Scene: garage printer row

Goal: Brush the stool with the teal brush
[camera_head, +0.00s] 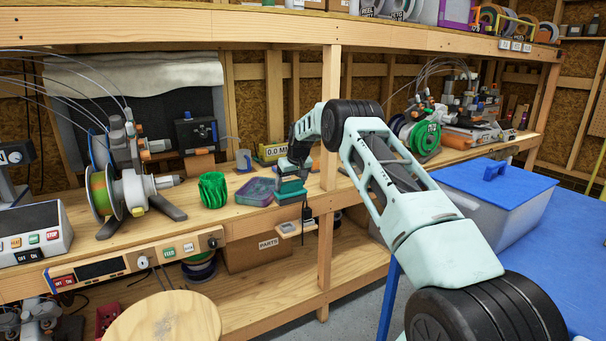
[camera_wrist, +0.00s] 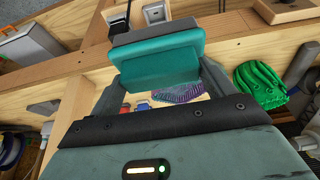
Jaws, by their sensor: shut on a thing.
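The teal brush (camera_head: 290,188) is in my gripper (camera_head: 293,170), held above the front edge of the wooden workbench. In the wrist view the brush (camera_wrist: 160,62) shows as a teal block with a dark grey layer along its far side, between the two fingers of my gripper (camera_wrist: 166,78). The stool (camera_head: 163,321) has a round, pale wooden top at the bottom left of the head view, cut off by the frame edge. My gripper is up and to the right of the stool, well apart from it. The stool does not show in the wrist view.
On the bench, left of the brush, are a green ridged pot (camera_head: 213,190) and a purple-teal tray (camera_head: 254,192). A spool machine (camera_head: 125,190) stands further left. A wooden post (camera_head: 329,150) rises just right of my gripper. A lidded bin (camera_head: 490,195) stands on the blue table (camera_head: 565,235).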

